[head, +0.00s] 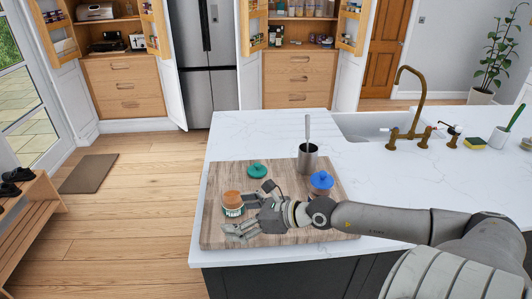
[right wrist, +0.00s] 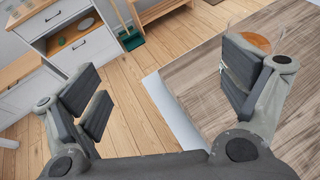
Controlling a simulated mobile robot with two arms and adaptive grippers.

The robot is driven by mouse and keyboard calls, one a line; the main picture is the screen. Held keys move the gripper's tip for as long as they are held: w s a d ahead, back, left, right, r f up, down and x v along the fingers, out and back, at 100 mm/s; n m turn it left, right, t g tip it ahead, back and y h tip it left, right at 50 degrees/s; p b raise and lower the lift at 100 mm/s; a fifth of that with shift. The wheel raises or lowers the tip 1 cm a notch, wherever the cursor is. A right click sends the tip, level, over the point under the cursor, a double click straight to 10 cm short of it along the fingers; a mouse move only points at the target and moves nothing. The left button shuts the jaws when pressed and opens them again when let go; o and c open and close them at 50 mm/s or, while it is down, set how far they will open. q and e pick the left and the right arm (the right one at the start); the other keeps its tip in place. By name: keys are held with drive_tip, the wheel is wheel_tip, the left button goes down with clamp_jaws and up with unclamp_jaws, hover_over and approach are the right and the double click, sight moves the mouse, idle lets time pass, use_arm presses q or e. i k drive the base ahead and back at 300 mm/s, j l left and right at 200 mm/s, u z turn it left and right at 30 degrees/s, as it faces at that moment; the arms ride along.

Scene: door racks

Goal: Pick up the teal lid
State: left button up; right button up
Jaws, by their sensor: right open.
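The teal lid (head: 257,170) lies on the wooden board (head: 215,234) on the island, with a knob on top. My right gripper (head: 253,212) is open and empty, low over the board on the near side of the lid and apart from it. Its spread fingers also show in the right wrist view (right wrist: 165,90). The teal lid cannot be made out in the right wrist view. My left gripper is not in view.
A jar with an orange-brown top (head: 232,198) stands left of the right gripper, very close to it. A blue-lidded jar (head: 321,181) and a metal cup (head: 307,160) with a utensil stand to the right. The white counter (head: 255,128) behind the board is clear.

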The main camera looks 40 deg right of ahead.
sight(257, 171)
drive_tip(key=i+l, duration=0.15)
drive_tip(key=l, duration=0.2)
drive_tip(key=i+l, duration=0.15)
drive_tip(key=l, duration=0.2)
drive_tip(key=i+l, duration=0.1)
drive_tip(key=l, duration=0.3)
drive_tip(key=i+l, duration=0.15)
drive_tip(key=l, duration=0.2)
